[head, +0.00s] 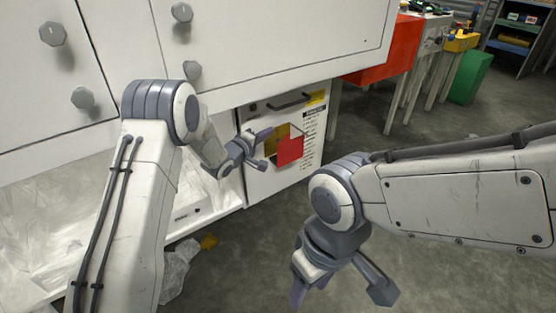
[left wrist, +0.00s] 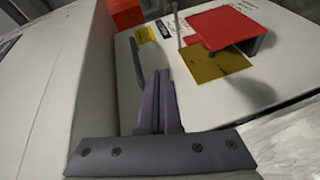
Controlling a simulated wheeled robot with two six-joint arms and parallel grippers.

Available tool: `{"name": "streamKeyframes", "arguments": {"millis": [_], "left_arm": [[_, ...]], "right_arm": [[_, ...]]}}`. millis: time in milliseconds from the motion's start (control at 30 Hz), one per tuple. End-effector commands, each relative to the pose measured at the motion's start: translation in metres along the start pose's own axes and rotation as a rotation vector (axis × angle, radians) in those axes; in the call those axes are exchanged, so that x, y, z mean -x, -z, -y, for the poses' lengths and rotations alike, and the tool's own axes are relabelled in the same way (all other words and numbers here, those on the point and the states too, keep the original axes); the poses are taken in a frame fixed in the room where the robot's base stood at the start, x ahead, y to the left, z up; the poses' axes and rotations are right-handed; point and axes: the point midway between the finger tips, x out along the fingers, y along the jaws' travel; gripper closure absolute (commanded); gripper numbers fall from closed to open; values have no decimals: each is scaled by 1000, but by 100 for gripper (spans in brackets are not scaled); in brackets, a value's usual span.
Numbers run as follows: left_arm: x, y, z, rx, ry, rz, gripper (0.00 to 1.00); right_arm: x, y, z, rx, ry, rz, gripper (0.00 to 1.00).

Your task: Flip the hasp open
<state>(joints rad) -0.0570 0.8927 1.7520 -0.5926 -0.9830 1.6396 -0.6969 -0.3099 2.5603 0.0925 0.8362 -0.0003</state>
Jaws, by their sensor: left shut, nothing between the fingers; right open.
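A red flap (head: 290,151), which looks like the hasp, stands out from the front of a white cabinet (head: 312,165) low in the middle of the head view. A yellow plate (head: 282,131) lies behind it. In the left wrist view the red flap (left wrist: 228,24) sits above and right of my fingers, and the yellow plate (left wrist: 217,64) is below it. My left gripper (head: 264,135) is shut and empty, close in front of the cabinet and left of the flap. Its fingers (left wrist: 162,78) lie together, apart from the flap. My right gripper (head: 341,292) is open and empty above the floor.
A black bar handle (head: 289,102) and a yellow label (head: 316,97) are above the flap. White cupboards with grey knobs (head: 193,70) overhang at the upper left. A red box (head: 390,58) and benches stand behind right. Plastic sheeting lies at left.

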Motion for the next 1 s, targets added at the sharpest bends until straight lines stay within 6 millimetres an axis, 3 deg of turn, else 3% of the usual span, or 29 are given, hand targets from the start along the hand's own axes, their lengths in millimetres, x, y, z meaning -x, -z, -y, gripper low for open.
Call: {"name": "streamKeyframes", "arguments": {"millis": [33,233,767,1000], "left_arm": [[-5,1,37,43,-33,3,100],[-8,6,76,167,-138,31,100],[-9,7,80,199,-166,43,100],[-42,5,79,196,-169,44,100]], "right_arm": [[-30,-2,-2,0,0,0,43],[-59,-3,-4,0,0,-1,43],[-64,-3,-5,0,0,-1,43],[-87,-4,-6,0,0,-1,43]]}}
